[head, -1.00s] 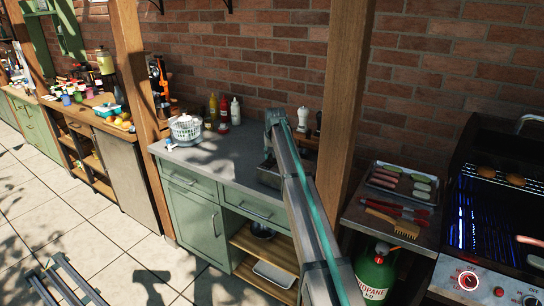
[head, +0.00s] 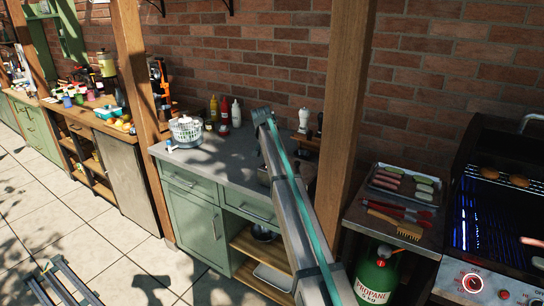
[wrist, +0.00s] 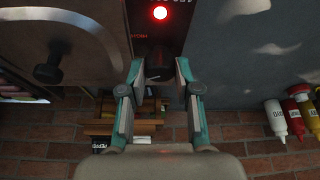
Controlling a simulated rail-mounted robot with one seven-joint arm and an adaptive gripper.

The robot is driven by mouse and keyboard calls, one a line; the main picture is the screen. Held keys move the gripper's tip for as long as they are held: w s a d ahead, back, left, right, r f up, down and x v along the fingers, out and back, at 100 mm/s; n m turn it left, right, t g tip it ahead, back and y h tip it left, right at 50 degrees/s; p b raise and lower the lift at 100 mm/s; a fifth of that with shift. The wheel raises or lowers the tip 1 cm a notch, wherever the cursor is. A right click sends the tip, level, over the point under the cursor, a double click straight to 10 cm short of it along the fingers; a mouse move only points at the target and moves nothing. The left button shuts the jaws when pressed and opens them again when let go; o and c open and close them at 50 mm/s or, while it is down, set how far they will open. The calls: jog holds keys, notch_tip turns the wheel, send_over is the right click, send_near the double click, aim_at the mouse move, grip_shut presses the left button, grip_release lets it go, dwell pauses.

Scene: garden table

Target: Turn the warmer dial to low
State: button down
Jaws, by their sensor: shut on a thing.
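The warmer's dark dial (wrist: 158,67) shows in the wrist view on a dark control panel, below a glowing red light (wrist: 160,13). My gripper (wrist: 158,74) has its two teal fingers on either side of the dial, shut on it. The dial's marks are too small and too covered to read, so its setting cannot be told. In the head view the warmer (head: 264,177) stands on the grey counter, mostly hidden behind my arm; the dial and fingertips cannot be made out there.
A wooden post (head: 346,110) stands right of my arm. Farther right are a food tray (head: 402,184) and a grill (head: 500,215). In the wrist view, a lid-like handle (wrist: 48,73) shows left.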

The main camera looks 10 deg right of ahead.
dwell(0.3)
jog(key=c, duration=0.8)
grip_release()
jog(key=shift+c, duration=0.2)
jog(key=shift+r, duration=0.1)
jog(key=v, duration=1.2)
jog(key=shift+w, duration=0.1)
